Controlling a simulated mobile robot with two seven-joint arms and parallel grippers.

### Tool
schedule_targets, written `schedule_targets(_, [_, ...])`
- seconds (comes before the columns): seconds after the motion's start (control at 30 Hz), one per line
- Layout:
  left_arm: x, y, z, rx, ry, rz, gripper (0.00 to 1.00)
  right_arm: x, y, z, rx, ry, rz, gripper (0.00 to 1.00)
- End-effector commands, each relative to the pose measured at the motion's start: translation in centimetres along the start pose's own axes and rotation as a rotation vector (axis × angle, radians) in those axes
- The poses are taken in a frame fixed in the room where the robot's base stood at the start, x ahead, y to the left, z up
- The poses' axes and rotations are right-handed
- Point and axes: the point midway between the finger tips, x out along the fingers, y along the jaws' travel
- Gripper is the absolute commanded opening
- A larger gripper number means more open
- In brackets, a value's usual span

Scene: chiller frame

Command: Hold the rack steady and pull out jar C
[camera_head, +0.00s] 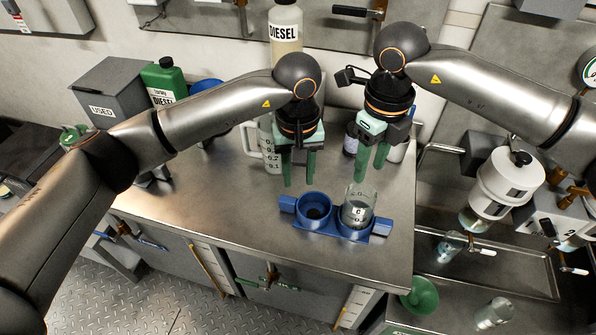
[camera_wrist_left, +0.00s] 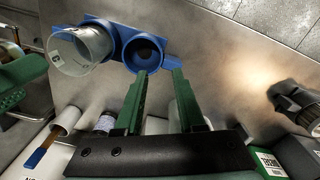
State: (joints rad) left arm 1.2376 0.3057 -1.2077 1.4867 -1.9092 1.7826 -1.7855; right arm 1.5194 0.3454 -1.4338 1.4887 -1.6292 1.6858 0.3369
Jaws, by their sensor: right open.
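The blue rack (camera_head: 325,228) has two round sockets and stands on the steel bench; it also shows in the left wrist view (camera_wrist_left: 125,33). Its left socket is empty. Jar C (camera_head: 357,208), a clear glass jar marked C, stands in the right socket; it also shows in the left wrist view (camera_wrist_left: 80,50). My left gripper (camera_head: 299,184) is open and empty, above and behind the rack's left end. In the left wrist view its fingertips (camera_wrist_left: 160,73) appear near the rack's end block, with no contact clear. My right gripper (camera_head: 369,180) is open, its fingers just above jar C.
A measuring jug (camera_head: 268,150) and a DIESEL bottle (camera_head: 286,30) stand behind my left gripper. A green DIESEL bottle (camera_head: 164,82) and a grey USED bin (camera_head: 112,84) are at the back left. The bench left of the rack is clear. The bench's front edge lies close before the rack.

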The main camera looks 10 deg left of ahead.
Motion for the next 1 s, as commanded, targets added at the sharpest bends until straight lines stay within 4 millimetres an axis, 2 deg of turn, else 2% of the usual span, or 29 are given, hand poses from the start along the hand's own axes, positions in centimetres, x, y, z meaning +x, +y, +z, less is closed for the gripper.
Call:
schedule_targets(0.17, [1.5, -0.3, -0.2, 0.008, 0.005, -0.014, 0.39, 0.0, 0.0, 0.0, 0.0, 0.0, 0.0, 0.5])
schedule_targets(0.5, [8.0, -0.3, -0.1, 0.006, 0.002, -0.011, 0.39, 0.0, 0.0, 0.0, 0.0, 0.0, 0.0, 0.5])
schedule_targets(0.7, [10.9, -0.2, -0.2, 0.007, 0.003, -0.008, 0.39, 0.0, 0.0, 0.0, 0.0, 0.0, 0.0, 0.5])
schedule_targets(1.0, [12.3, -0.2, -0.2, 0.007, 0.007, -0.007, 0.39, 0.0, 0.0, 0.0, 0.0, 0.0, 0.0, 0.5])
